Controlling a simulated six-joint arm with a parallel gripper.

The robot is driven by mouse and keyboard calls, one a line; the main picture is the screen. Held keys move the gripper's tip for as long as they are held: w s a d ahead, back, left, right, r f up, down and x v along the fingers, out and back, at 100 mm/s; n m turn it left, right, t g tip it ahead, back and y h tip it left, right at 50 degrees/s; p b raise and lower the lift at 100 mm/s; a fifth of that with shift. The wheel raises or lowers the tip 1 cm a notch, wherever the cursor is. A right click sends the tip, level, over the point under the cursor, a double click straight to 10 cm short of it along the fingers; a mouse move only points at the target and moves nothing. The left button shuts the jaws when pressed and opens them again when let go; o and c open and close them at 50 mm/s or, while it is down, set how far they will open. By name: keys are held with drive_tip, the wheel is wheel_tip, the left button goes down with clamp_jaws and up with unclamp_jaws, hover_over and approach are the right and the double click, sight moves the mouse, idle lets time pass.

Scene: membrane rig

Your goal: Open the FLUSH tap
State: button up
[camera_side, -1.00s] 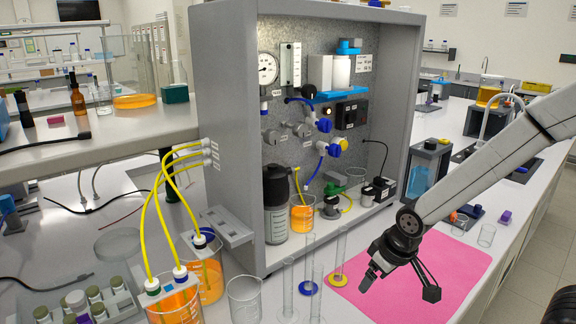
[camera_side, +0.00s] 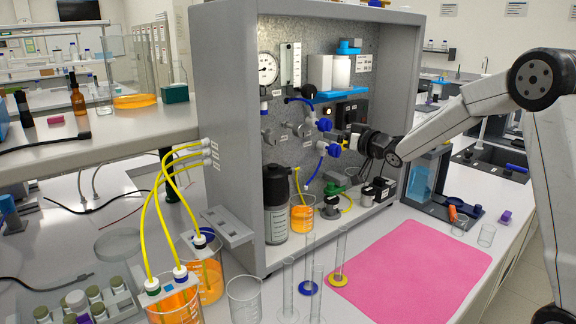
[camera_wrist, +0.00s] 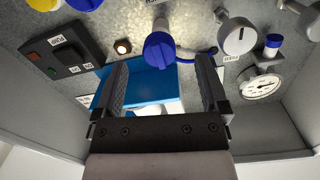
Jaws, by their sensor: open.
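Several taps sit on the speckled back panel. In the side view two have blue handles, the upper blue tap (camera_side: 323,125) and the lower blue tap (camera_side: 335,148); two are grey, a left grey tap (camera_side: 270,137) and a right grey tap (camera_side: 303,130). I cannot read which label says FLUSH. My gripper (camera_side: 362,142) is inside the cabinet, right of the blue taps, pointing at the panel. In the wrist view my gripper (camera_wrist: 161,66) is open and empty. A blue-handled tap (camera_wrist: 158,50) shows between and beyond its fingertips; a grey tap (camera_wrist: 238,38) is to the right.
A black switch box (camera_wrist: 67,52), a small lit lamp (camera_wrist: 122,46), a blue shelf (camera_wrist: 135,90) and a gauge (camera_wrist: 262,86) are around the gripper. The cabinet's right wall (camera_side: 408,90) stands close to my arm. The pink mat (camera_side: 420,262) is clear.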

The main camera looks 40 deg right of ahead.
sight(328, 127)
drive_tip(key=shift+w+d+r+t, duration=0.2)
drive_tip(key=shift+d+r+t, duration=0.1)
drive_tip(key=shift+r, duration=0.2)
drive_tip(key=shift+w, duration=0.1)
drive_tip(key=shift+w, duration=3.8)
clamp_jaws()
